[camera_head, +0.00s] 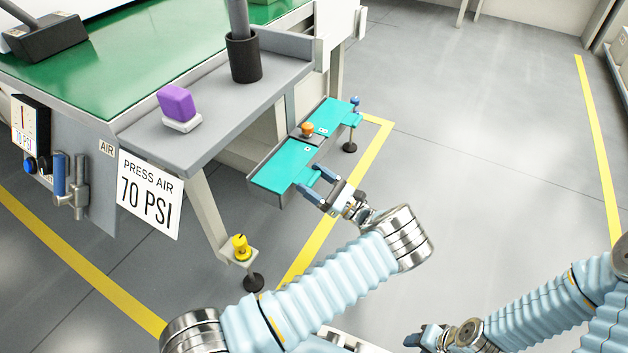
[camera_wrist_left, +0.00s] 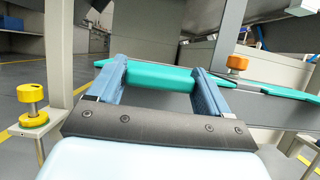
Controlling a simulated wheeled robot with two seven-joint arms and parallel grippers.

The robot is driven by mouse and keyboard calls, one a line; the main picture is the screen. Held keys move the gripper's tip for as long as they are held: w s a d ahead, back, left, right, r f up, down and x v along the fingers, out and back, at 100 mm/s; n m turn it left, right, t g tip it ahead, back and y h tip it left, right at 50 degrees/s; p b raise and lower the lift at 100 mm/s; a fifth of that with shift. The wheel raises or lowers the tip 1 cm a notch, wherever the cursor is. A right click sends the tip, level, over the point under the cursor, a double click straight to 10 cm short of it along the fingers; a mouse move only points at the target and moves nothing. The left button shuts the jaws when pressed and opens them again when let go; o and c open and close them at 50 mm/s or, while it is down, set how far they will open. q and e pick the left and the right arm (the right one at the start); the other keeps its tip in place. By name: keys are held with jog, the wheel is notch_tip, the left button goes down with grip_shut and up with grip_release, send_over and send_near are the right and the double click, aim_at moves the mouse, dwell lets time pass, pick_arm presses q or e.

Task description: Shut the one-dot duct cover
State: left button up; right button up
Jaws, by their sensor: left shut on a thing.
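A grey duct (camera_head: 262,192) runs along the side of the bench with two teal covers on it. The near teal cover (camera_head: 278,168) and the far teal cover (camera_head: 334,114) each carry a small white mark, too small for me to count dots. My left gripper (camera_head: 312,184) is at the outer edge of the near cover, shut on its teal handle. In the left wrist view the handle (camera_wrist_left: 160,76) spans between the two blue fingers of the left gripper (camera_wrist_left: 160,84). My right gripper (camera_head: 425,338) is low at the bottom right, away from the duct; its jaws are unclear.
An orange knob (camera_head: 307,129) sits between the covers. A blue knob (camera_head: 355,101) and a yellow knob (camera_head: 240,247) stand on bench feet. A purple block (camera_head: 177,103) and a black cup (camera_head: 243,58) are on the grey shelf. Floor to the right is clear.

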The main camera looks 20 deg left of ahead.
pick_arm(q)
jog(key=shift+a+f, duration=0.1)
jog(key=o, duration=1.4)
jog(key=b+v, duration=0.1)
jog(key=v, duration=1.2)
jog(key=shift+d+f, duration=0.1)
jog(key=shift+d, duration=0.3)
